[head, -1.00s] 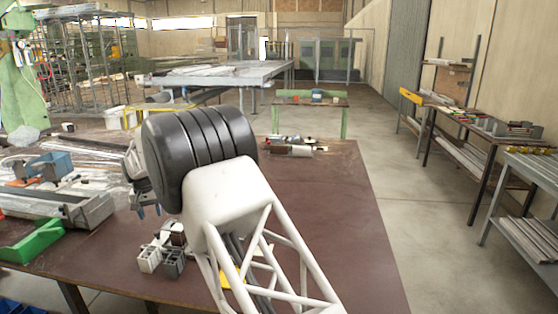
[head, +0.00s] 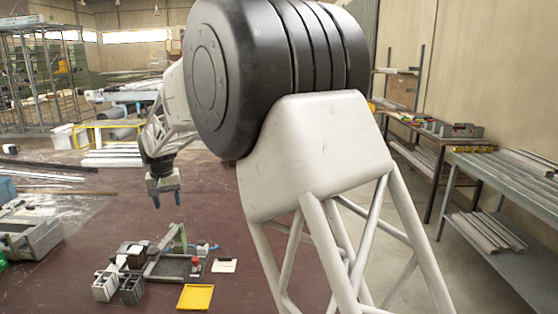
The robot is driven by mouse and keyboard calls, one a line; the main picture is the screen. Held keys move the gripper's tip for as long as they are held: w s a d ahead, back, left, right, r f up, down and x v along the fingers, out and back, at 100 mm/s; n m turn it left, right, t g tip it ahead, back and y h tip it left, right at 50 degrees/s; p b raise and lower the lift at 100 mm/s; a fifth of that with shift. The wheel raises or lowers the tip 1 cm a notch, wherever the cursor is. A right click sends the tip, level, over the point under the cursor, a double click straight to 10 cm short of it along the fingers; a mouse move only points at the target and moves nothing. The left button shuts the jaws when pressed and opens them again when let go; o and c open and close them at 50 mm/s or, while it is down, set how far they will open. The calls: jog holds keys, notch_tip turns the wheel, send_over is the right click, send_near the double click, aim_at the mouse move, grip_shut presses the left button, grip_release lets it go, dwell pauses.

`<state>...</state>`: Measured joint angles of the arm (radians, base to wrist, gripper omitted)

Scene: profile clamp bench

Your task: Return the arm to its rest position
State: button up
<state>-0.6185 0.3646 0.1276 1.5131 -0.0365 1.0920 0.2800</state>
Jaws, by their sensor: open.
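My gripper (head: 167,200) hangs fingers down above the brown bench (head: 110,215), left of my large arm joint. Its two blue fingertips are apart, with nothing seen between them. Below it on the bench stands a clamp fixture (head: 175,265) with a green lever and a red knob. Grey profile blocks (head: 118,286) stand at the fixture's left front. My gripper is clear of the fixture and the blocks. My upper arm hides the right part of the bench.
A yellow tray (head: 195,297) and a small white card (head: 224,265) lie by the fixture. A grey metal bin (head: 35,238) stands at the left edge. Metal shelves (head: 500,190) stand at the right, across the floor. The bench behind the fixture is largely clear.

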jog(key=s+d+r+m, duration=0.1)
jog(key=s+d+r, duration=0.2)
jog(key=s+d, duration=0.55)
jog(key=s+d+r+t, duration=0.1)
jog(key=s+d+r, duration=0.2)
jog(key=d, duration=1.1)
jog(key=s+d+r+m, duration=0.1)
jog(key=s+d+r, duration=0.35)
jog(key=d, duration=0.75)
jog(key=s+d+f, duration=0.2)
jog(key=s+d, duration=0.4)
jog(key=s, duration=0.4)
jog(key=s+d+f+m, duration=0.1)
jog(key=s+d+f, duration=0.2)
jog(key=s+d, duration=0.3)
jog(key=s+d+f+m+t, duration=0.1)
jog(key=s+d+f, duration=0.2)
jog(key=s, duration=1)
jog(key=d, duration=0.3)
jog(key=shift+s+d+f, duration=0.25)
jog(key=shift+s+d, duration=0.05)
jog(key=shift+d, duration=0.05)
